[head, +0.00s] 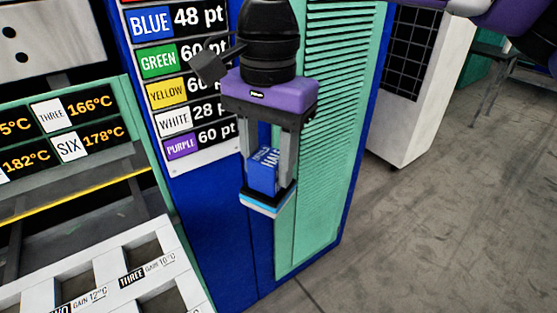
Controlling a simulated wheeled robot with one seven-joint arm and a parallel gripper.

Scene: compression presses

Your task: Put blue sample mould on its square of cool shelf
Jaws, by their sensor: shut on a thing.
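My gripper (268,188), with a purple body and grey fingers, points down near the middle of the head view. It is shut on the blue sample mould (262,175), a blue block with white lettering only partly readable. A black, light-blue and white layer shows at the lower end of the fingers, under the block. The mould hangs in the air in front of a blue and green cabinet. I cannot make out a cool shelf with coloured squares in this view.
A pale slatted rack (150,238) with labels TWO and THREE is at lower left. Above it is a green panel (85,92) of temperature displays. A points board (172,55) is on the blue cabinet (215,250). A white cabinet (415,120) stands behind. Grey floor (460,220) at right is clear.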

